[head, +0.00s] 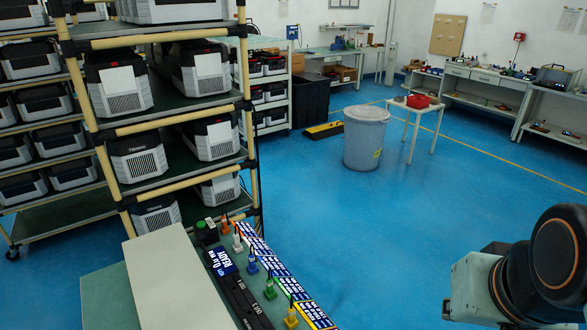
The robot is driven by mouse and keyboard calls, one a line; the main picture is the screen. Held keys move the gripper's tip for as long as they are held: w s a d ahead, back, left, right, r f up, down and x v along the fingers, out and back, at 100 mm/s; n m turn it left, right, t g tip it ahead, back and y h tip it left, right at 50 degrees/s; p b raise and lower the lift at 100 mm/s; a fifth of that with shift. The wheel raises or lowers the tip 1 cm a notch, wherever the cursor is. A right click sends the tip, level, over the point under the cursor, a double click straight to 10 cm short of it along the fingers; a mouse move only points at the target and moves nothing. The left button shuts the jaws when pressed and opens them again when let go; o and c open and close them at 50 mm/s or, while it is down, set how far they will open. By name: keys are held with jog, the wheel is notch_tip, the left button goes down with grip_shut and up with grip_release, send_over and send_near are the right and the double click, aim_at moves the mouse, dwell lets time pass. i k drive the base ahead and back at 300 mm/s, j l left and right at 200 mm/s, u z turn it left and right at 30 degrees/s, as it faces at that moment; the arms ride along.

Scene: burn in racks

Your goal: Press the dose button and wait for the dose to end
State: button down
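A dark box with a round green button (205,225) stands at the far end of a narrow panel at the bottom centre; I cannot tell for sure that this is the dose button. Just in front of it a blue display (220,262) shows white text that seems to read "READY". A black strip (247,303) with small white lettering runs from the display towards me. My arm shows at the lower right, well away from the panel, and my gripper is out of the picture.
Orange, white, blue, green and yellow plugs (252,264) stand along the panel beside blue-and-white labels. A pale board (165,275) lies left of it. Racks of grey-black units (118,88) fill the left. A grey bin (365,138) and white table (418,108) stand behind open blue floor (400,220).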

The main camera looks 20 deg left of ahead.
aim_at(201, 225)
jog(key=i+l, duration=0.1)
jog(key=l, duration=0.25)
jog(key=i+l+z, duration=0.1)
jog(key=l, duration=0.25)
jog(key=i+l, duration=0.15)
jog(key=l, duration=0.15)
jog(key=i+l+z, duration=0.1)
jog(key=l, duration=0.25)
jog(key=i+l+u, duration=0.2)
jog(key=i, duration=0.25)
jog(key=i+l+u, duration=0.2)
jog(key=i+l, duration=0.15)
jog(key=i+u, duration=0.45)
jog(key=i+l+u, duration=0.1)
jog(key=i+u, duration=1.15)
jog(key=u, duration=0.2)
jog(key=i+u, duration=0.2)
jog(key=u, duration=0.15)
jog(key=i+l+u, duration=0.15)
jog(key=u, duration=0.2)
jog(key=i+l+u, duration=0.15)
jog(key=u, duration=0.2)
jog(key=i+l+u, duration=0.25)
jog(key=i+u, duration=0.2)
jog(key=i+l+u, duration=0.3)
jog(key=u, duration=0.15)
